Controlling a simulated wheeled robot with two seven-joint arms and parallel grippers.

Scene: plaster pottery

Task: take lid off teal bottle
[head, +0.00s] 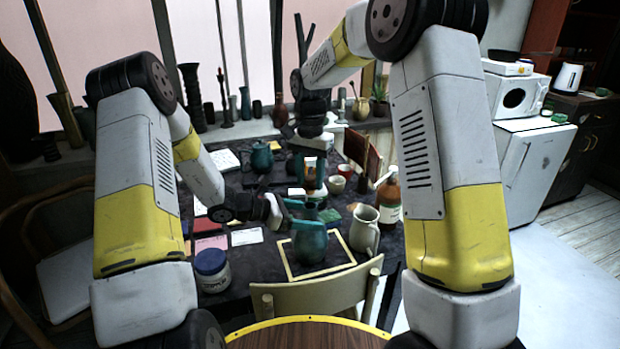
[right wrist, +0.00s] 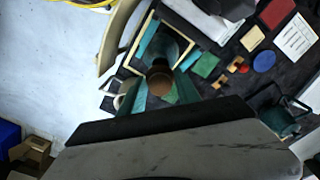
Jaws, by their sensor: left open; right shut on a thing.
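The teal bottle (head: 311,246) stands upright inside a yellow square outline on the dark table. It also shows in the right wrist view (right wrist: 172,43). My left gripper (head: 300,213) is open beside the bottle's upper part, coming from the left. My right gripper (head: 312,192) reaches down from above, over the bottle. In the right wrist view its teal fingers (right wrist: 162,90) are shut on a round brown lid (right wrist: 159,83). The lid lines up with the bottle below; I cannot tell whether they touch. The lid is not clear in the head view.
A cream jug (head: 364,229) stands just right of the bottle, with a brown labelled bottle (head: 390,196) behind it. A blue-lidded jar (head: 212,270) is at the front left. A chair back (head: 315,297) stands at the near edge. A teal teapot (head: 262,157) is farther back.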

